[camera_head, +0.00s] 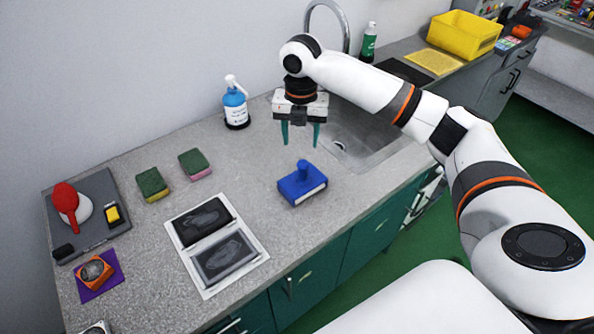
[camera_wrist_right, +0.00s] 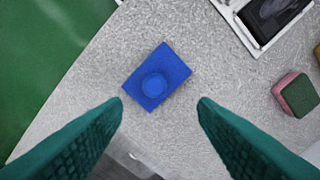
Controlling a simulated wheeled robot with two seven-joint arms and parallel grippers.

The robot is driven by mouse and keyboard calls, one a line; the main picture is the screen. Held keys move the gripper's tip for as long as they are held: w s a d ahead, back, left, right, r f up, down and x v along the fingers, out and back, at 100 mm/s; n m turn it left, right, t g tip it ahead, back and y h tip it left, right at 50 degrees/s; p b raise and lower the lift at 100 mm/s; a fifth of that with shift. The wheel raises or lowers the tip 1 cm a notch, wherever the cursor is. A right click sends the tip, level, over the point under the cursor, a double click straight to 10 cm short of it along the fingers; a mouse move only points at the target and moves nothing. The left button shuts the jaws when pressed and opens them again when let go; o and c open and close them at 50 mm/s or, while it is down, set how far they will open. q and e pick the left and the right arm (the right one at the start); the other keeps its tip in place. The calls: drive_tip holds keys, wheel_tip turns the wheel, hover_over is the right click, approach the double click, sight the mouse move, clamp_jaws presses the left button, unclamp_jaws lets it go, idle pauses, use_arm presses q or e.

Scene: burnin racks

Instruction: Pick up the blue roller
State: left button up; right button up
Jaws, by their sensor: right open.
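The blue roller (camera_head: 302,184) is a blue block with a round knob on top and a pale front side. It lies on the grey counter, right of the white tray with two dark panels. In the right wrist view the blue roller (camera_wrist_right: 157,77) shows from above, beyond the fingertips and between their lines. My right gripper (camera_head: 300,143) is open and empty, raised above the counter just behind the roller; its green fingers (camera_wrist_right: 162,101) frame the bottom of the wrist view. My left gripper is not in view.
A sink (camera_head: 345,140) with a curved faucet lies behind and right of the roller. A blue bottle (camera_head: 235,107), two sponges (camera_head: 153,184) and a white tray (camera_head: 205,288) stand to the left. The counter around the roller is clear.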

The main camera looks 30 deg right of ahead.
sight(303, 162)
drive_tip(key=f, duration=0.1)
drive_tip(key=f+p, duration=0.1)
drive_tip(key=f, duration=0.3)
drive_tip(key=shift+s+f, duration=0.1)
drive_tip(key=shift+s, duration=0.2)
drive_tip(key=shift+f, duration=0.35)
drive_tip(key=shift+f+p, duration=0.6)
drive_tip(key=shift+f, duration=0.05)
wheel_tip(303, 162, down, 4)
drive_tip(key=shift+s+d+r+p, duration=0.15)
drive_tip(key=shift+r+p, duration=0.1)
drive_tip(key=shift+p, duration=0.35)
drive_tip(key=shift+f, duration=0.35)
drive_tip(key=shift+r, duration=0.1)
drive_tip(key=c, duration=1.1)
use_arm(q)
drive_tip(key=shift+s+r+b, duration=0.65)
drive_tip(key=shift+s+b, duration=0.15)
drive_tip(key=shift+b, duration=0.35)
use_arm(e)
wheel_tip(303, 162, up, 10)
drive_tip(key=shift+c, duration=0.2)
